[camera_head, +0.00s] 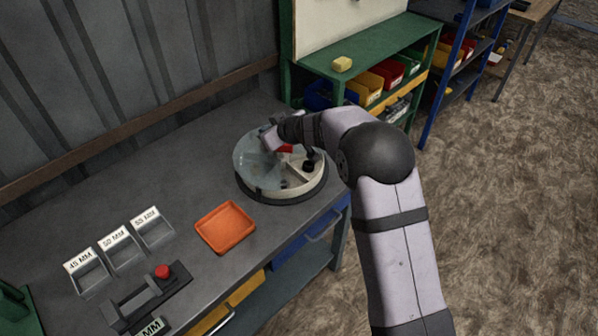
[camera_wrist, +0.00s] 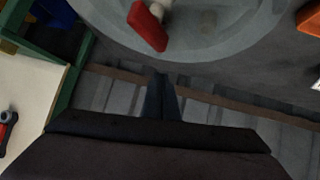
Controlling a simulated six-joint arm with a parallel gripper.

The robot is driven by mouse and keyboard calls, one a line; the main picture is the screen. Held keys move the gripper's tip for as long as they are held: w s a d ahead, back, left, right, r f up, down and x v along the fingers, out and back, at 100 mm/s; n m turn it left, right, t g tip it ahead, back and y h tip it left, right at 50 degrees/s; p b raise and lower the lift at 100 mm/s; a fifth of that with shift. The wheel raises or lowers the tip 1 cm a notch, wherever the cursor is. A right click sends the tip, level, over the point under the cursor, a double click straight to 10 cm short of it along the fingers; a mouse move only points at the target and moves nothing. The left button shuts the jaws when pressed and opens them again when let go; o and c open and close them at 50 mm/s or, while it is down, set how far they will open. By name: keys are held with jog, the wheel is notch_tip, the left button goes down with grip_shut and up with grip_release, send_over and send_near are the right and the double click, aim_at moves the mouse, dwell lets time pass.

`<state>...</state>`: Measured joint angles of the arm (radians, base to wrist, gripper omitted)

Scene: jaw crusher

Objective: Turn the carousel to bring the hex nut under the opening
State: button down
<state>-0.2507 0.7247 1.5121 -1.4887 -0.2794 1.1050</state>
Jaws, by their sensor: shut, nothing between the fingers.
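The round carousel (camera_head: 283,191) stands on the grey bench, with a pale divided interior and a clear cover (camera_head: 252,158) over much of it. An uncovered-looking sector shows at its right front. A small dark piece (camera_head: 308,166) is at the right side; I cannot tell whether it is the hex nut. Contact with the carousel cannot be told.
An orange tray (camera_head: 225,227) lies left of the carousel. Several labelled bins (camera_head: 121,248) and a fixture with a red button (camera_head: 162,271) are at the front left.

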jog(key=s+d+f+m+g+h+p, duration=0.1)
jog(key=s+d+h, duration=0.3)
jog(key=s, duration=0.4)
jog(key=s+d+f+m+g+h+p, duration=0.15)
jog(key=s+d+h, duration=0.25)
jog(key=s, duration=0.4)
jog(key=p, duration=0.2)
send_near(302, 181)
jog(key=shift+n+t+y, duration=0.25)
jog(key=shift+n+y, duration=0.05)
jog(key=shift+n, duration=0.05)
jog(key=shift+s+x, duration=0.2)
jog(key=shift+x, duration=2.2)
jog(key=shift+d+f+b, duration=0.2)
jog(key=shift+b, duration=0.15)
